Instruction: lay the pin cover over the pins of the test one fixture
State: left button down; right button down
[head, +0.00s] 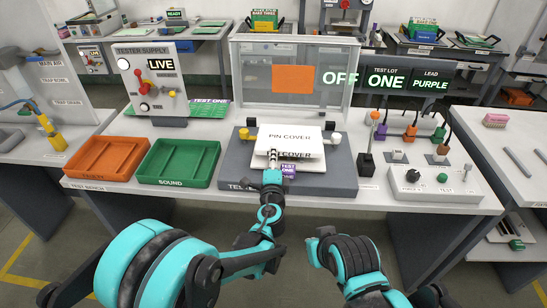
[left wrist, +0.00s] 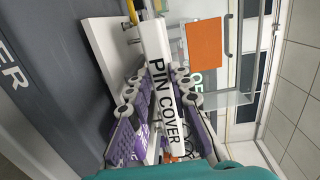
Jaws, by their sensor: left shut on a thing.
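The pin cover (head: 287,134) is a white piece with its name printed on it, at the middle of the bench over the dark grey test one fixture (head: 237,172). My left gripper (head: 272,157) reaches in from the front and is shut on the cover. In the left wrist view its purple fingers (left wrist: 160,105) close on both sides of a white lettered strip of the pin cover (left wrist: 163,85). A purple test one label (head: 289,172) shows just below the cover. The pins are hidden, and I cannot tell whether the cover rests on them. My right gripper is not in view.
A clear raised guard with an orange panel (head: 292,79) stands behind the fixture. An orange tray (head: 103,148) and a green tray (head: 150,178) lie to the left. A switch box (head: 435,186) and upright coloured leads (head: 411,132) stand to the right.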

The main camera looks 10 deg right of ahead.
pick_arm(q)
jog(key=shift+f, duration=0.4)
jog(key=c, duration=1.3)
grip_release()
jog(key=shift+c, duration=0.2)
jog(key=shift+c, duration=1)
jog(key=shift+v, duration=0.8)
jog(key=shift+f, duration=0.1)
